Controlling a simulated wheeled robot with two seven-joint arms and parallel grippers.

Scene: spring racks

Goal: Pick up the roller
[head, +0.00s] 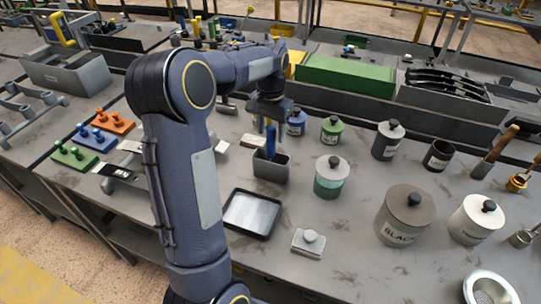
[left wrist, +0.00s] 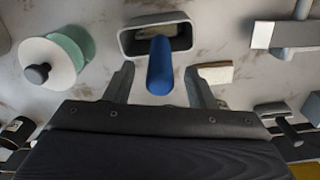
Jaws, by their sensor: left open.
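The roller has a blue handle (head: 270,140) that sticks up out of a small grey holder (head: 270,168). Its lower part is hidden inside the holder. In the left wrist view the blue handle (left wrist: 160,66) points toward the camera from the holder's opening (left wrist: 125,38). My left gripper (head: 269,121) is above the holder, pointing down at the handle. In the left wrist view its two fingers (left wrist: 159,72) are open, one on each side of the handle with a gap to each. My right gripper is not in view.
A shallow tray (head: 232,234) lies in front of the holder. A lidded jar with green contents (head: 329,186) stands to the right, and a small grey block with a knob (head: 308,250) is nearer the front. Larger canisters (head: 404,222) stand farther right. A green box (head: 345,76) is behind.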

